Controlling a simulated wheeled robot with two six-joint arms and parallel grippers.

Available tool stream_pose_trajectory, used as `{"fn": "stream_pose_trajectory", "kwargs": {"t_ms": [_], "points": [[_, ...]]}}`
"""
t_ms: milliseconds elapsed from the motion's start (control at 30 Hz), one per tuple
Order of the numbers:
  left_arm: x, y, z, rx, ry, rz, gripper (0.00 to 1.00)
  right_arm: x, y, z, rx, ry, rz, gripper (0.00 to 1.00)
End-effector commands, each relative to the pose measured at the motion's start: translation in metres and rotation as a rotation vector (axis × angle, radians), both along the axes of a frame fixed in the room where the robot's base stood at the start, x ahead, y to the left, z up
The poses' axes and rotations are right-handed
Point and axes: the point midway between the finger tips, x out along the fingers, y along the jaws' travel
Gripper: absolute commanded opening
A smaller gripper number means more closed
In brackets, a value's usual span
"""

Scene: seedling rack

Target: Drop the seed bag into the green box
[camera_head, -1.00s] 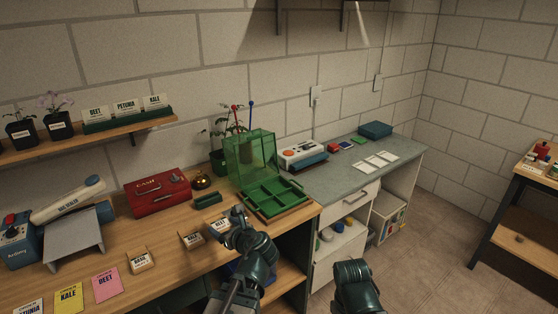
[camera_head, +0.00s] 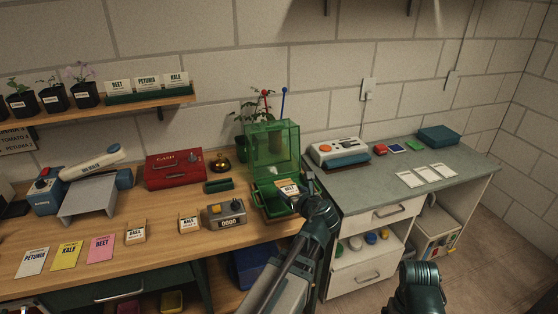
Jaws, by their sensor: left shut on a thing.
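The green box (camera_head: 258,206) stands at the right end of the wooden bench, its see-through green lid (camera_head: 272,142) raised at the back. My left gripper (camera_head: 301,187) is at the box's right side, shut on a small seed bag (camera_head: 288,188) whose label seems to read BEET. The bag is over the right part of the open box; I cannot tell whether it touches the bottom. The gripper and forearm hide the box's right front corner. Of my right arm only a dark link shows at the bottom; its gripper is not in view.
Basil (camera_head: 135,233) and kale (camera_head: 188,223) bags and a grey counter box (camera_head: 226,213) stand on the bench left of my arm. A red cash box (camera_head: 173,170) and brass bell (camera_head: 219,164) stand behind. A grey cabinet (camera_head: 385,190) is to the right.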

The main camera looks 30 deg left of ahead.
Motion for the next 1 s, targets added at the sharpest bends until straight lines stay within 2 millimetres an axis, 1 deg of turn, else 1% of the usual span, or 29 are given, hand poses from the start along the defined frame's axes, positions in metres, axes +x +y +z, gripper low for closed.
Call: {"fn": "stream_pose_trajectory", "kwargs": {"t_ms": [33,100,200,267,367,533,667,767,1000], "points": [[0.022,0.015,0.000,-0.001,0.001,0.002,0.13,0.000,0.000,0.000,0.000,0.000,0.000,1.00],[0.038,0.031,0.001,0.000,0.000,-0.002,0.13,0.000,0.000,0.001,0.000,0.000,0.000,1.00],[0.055,0.049,0.001,0.000,-0.001,-0.009,0.13,0.000,0.000,0.001,0.000,0.000,0.000,1.00],[0.061,0.056,0.002,0.002,-0.002,-0.013,0.13,0.000,0.000,0.001,0.000,0.000,0.000,1.00],[0.065,0.062,0.002,0.002,-0.003,-0.016,0.13,0.000,0.000,0.001,0.000,0.000,0.000,1.00],[0.064,0.062,0.000,0.002,-0.003,-0.018,0.13,0.000,0.000,-0.001,0.000,0.000,0.000,1.00],[0.064,0.062,-0.006,0.003,-0.003,-0.017,0.13,0.000,0.000,-0.007,0.000,0.000,0.000,1.00],[0.064,0.062,-0.014,0.003,-0.003,-0.017,0.13,0.000,0.000,-0.015,0.000,0.000,0.000,1.00],[0.064,0.062,-0.042,0.003,-0.003,-0.017,0.13,0.000,0.000,-0.042,0.000,0.000,0.000,1.00]]}}
